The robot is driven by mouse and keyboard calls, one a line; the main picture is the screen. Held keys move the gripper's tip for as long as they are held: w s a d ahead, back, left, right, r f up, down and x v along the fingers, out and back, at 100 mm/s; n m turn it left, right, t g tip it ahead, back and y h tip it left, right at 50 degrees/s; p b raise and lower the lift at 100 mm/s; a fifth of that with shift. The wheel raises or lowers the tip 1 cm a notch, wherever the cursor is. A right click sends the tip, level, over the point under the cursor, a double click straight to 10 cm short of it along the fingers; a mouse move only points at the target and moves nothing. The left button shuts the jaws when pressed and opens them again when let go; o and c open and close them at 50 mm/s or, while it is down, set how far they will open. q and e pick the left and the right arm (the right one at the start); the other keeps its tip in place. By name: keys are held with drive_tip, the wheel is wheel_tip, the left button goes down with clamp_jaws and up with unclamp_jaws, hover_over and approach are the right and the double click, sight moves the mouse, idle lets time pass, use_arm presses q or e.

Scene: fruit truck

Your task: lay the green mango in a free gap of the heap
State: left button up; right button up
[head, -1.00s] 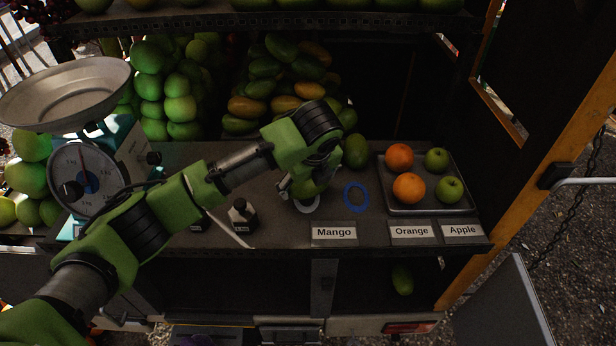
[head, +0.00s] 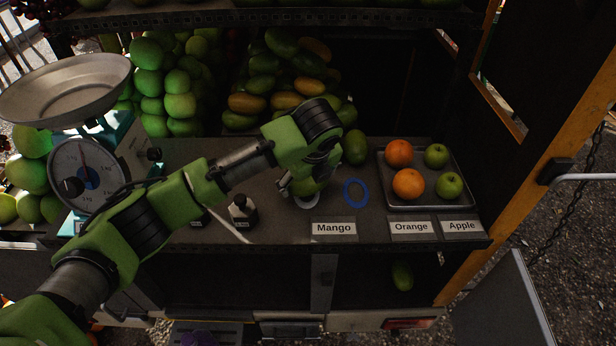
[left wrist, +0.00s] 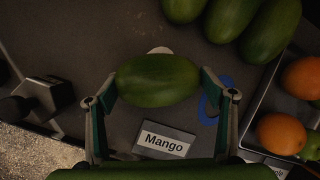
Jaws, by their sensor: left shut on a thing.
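A green mango (left wrist: 157,80) lies crosswise between the two fingers of my left gripper (left wrist: 158,84) in the left wrist view, with a finger against each end. In the head view the left gripper (head: 303,186) is low over the counter behind the Mango label, shut on the mango (head: 309,187), which is partly hidden by the wrist. I cannot tell whether the mango touches the counter. The heap of green and orange-yellow mangoes (head: 283,84) stands at the back of the counter, its lower right part hidden by my arm. My right gripper is not in view.
Another green mango (head: 355,147) lies at the heap's right. A blue ring (head: 356,193) and a white ring (head: 309,203) lie on the counter. A tray (head: 420,207) with oranges and apples is at right.

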use_arm(q)
drive_tip(key=shift+f, duration=0.35)
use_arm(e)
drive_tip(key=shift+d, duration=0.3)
use_arm(q)
drive_tip(key=shift+f, duration=0.3)
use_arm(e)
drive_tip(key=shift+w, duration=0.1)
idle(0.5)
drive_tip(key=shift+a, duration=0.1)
use_arm(q)
drive_tip(key=o, duration=0.9)
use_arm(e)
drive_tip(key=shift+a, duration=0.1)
use_arm(q)
drive_tip(key=shift+r, duration=3)
